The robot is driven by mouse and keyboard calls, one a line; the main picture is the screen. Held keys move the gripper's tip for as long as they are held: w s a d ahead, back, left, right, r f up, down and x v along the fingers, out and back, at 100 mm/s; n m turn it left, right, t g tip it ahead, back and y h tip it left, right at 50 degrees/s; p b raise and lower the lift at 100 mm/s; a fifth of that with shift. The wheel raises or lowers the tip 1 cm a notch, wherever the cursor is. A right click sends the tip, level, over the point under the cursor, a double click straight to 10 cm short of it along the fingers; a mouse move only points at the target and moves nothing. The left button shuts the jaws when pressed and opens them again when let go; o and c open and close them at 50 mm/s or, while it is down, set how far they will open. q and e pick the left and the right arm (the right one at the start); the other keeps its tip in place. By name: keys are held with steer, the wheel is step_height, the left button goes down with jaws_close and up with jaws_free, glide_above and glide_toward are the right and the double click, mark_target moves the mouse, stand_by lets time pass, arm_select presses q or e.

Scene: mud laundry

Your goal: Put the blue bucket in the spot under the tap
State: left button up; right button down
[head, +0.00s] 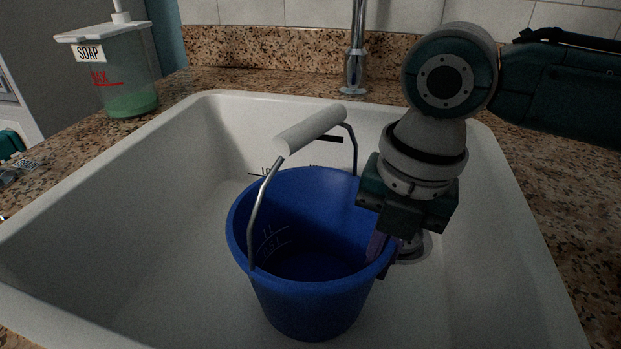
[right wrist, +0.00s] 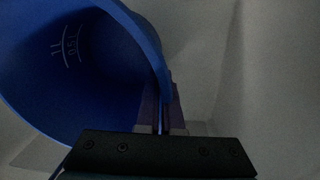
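The blue bucket (head: 315,301) is upright inside the white sink, with its pale handle grip (head: 310,130) raised. Whether its bottom touches the sink floor I cannot tell. The tap (head: 356,72) stands behind the sink; its spout is cut off by the top of the head view. My right gripper (head: 381,252) points down at the bucket's right rim. In the right wrist view its fingers (right wrist: 162,115) straddle the wall of the bucket (right wrist: 95,70) and look closed on it. A teal part at the head view's left edge may be my left gripper (head: 14,160); its fingers are not clear.
The white sink (head: 190,220) has free floor left of the bucket. A drain (head: 412,247) lies right of it, partly hidden by my gripper. A soap dispenser (head: 125,85) stands on the granite counter (head: 75,150) at the back left.

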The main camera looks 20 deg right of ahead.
steer(key=shift+w, duration=0.1)
steer(key=c, duration=1.5)
jaws_free()
steer(key=o, duration=0.4)
steer(key=r+p, duration=0.1)
steer(key=r, duration=0.3)
steer(key=r+p, duration=0.1)
steer(key=r, duration=0.3)
steer(key=d+r+p, duration=0.1)
steer(key=r, duration=0.3)
steer(key=shift+s+r, duration=0.1)
steer(key=shift+s, duration=0.3)
